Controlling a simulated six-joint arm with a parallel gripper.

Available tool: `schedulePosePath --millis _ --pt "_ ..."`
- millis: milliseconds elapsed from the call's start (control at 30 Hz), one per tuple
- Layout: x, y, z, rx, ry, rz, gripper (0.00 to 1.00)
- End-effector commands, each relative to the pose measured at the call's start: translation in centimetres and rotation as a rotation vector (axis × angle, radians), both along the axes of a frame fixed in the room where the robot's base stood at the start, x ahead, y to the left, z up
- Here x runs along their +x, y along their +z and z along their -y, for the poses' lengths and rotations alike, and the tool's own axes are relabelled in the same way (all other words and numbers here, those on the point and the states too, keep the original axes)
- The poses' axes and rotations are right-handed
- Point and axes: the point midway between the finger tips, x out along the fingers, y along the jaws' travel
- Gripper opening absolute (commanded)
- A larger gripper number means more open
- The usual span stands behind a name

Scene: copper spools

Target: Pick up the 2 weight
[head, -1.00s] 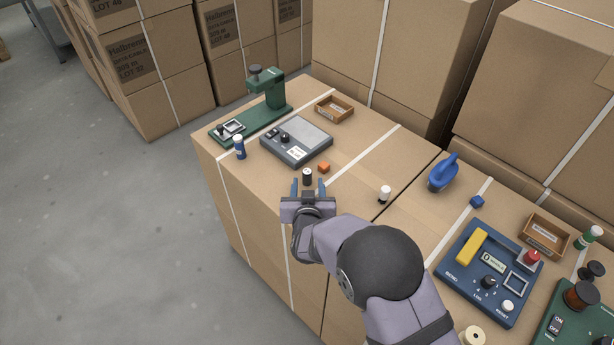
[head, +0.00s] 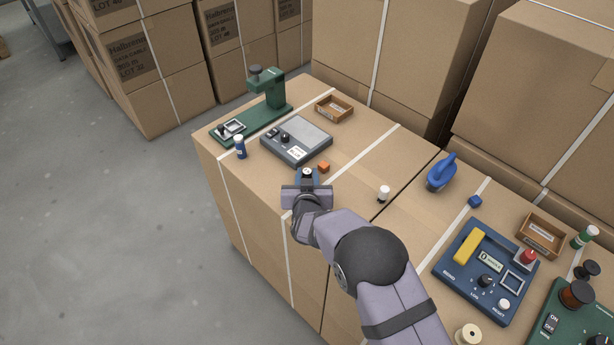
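A small dark cylinder with a pale top (head: 307,172) stands near the front edge of the left carton, in the head view. It looks like a weight, but I cannot read a number on it. A blue cylinder with a white top (head: 239,147) stands at the left.
A grey scale-like device (head: 297,140), a green stand (head: 270,100) and a cardboard tray (head: 334,107) are further back. A blue panel (head: 487,272) and a blue-handled object (head: 442,174) are on the right carton.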

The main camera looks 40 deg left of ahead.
Motion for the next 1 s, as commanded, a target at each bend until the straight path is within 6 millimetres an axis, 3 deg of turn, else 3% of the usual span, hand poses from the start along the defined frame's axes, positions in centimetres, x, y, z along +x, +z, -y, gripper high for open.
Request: schedulePosePath --millis 33,100,533,1000 --pt "0.0 0.0 0.0 0.0 0.0 0.0 0.12" --pt "0.0 0.0 0.0 0.0 0.0 0.0 0.0" --pt "0.0 1.0 -0.1 0.003 0.0 0.003 0.0" --pt "0.0 8.0 -0.1 0.005 0.0 0.002 0.0"
